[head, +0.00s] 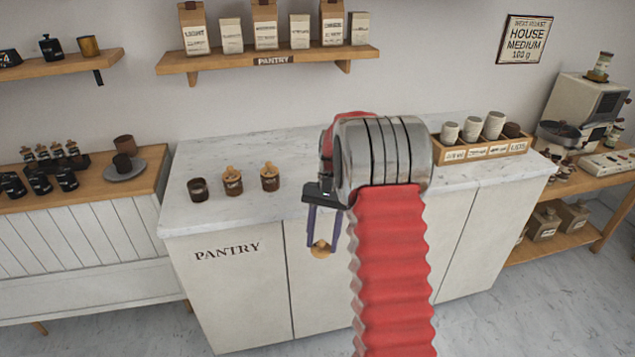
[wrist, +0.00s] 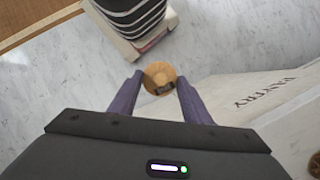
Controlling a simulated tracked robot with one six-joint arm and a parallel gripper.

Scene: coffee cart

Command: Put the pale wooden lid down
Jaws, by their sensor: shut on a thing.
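The pale wooden lid (head: 321,250) is held between the two purple fingers of my gripper (head: 322,240), in front of the pantry counter and below its top edge. The wrist view shows the round lid (wrist: 158,72) between the fingertips of my gripper (wrist: 159,82), with bare floor beyond it. On the left part of the counter stand three dark brown jars. The left jar (head: 197,189) has no lid on it. The middle jar (head: 233,181) and the right jar (head: 270,177) each have a pale wooden lid on top.
The marble pantry counter (head: 300,152) has free room around the jars. A wooden box (head: 480,151) with several cups stands at its right end. A wooden shelf (head: 215,62) with bags hangs above. A side table with a grey tray (head: 124,170) stands at the left.

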